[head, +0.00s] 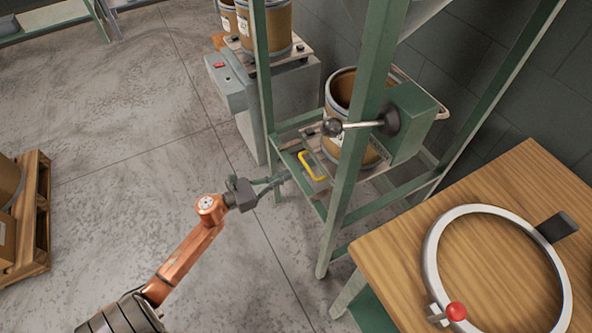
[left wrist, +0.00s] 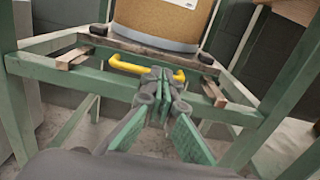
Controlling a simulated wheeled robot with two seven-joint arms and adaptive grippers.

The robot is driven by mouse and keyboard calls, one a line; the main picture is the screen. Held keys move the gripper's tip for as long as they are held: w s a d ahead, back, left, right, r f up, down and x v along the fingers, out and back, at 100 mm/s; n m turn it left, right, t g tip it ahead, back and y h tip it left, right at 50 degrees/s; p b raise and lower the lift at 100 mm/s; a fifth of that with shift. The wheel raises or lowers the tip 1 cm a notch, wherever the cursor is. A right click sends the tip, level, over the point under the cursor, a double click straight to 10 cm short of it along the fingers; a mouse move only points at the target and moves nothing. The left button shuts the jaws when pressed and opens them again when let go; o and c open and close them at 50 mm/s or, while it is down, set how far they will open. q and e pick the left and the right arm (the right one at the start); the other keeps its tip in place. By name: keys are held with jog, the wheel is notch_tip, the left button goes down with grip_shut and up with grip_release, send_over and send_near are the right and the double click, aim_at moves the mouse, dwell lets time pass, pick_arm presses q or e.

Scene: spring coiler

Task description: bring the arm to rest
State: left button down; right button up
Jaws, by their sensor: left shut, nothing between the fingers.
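My left arm (head: 190,245) reaches in from the lower left in the head view. Its gripper (head: 282,178) is shut and empty at the front of the green frame (head: 345,180). The gripper also shows in the left wrist view (left wrist: 163,78), its fingertips together in front of a yellow handle (left wrist: 128,66). I cannot tell whether the tips touch the handle. The yellow handle (head: 312,167) sits at the frame's low front, below an open brown drum (head: 340,100). The drum's lower part (left wrist: 160,22) shows behind the handle. My right gripper is not in view.
A lever with a dark knob (head: 332,127) sticks out from the green frame. A wooden table (head: 400,240) with a grey ring (head: 432,250) stands at the right. A pallet (head: 40,215) lies at the left. The floor (head: 130,130) between is clear.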

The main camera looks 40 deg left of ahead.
pick_arm(q)
jog(key=shift+v, duration=1.2)
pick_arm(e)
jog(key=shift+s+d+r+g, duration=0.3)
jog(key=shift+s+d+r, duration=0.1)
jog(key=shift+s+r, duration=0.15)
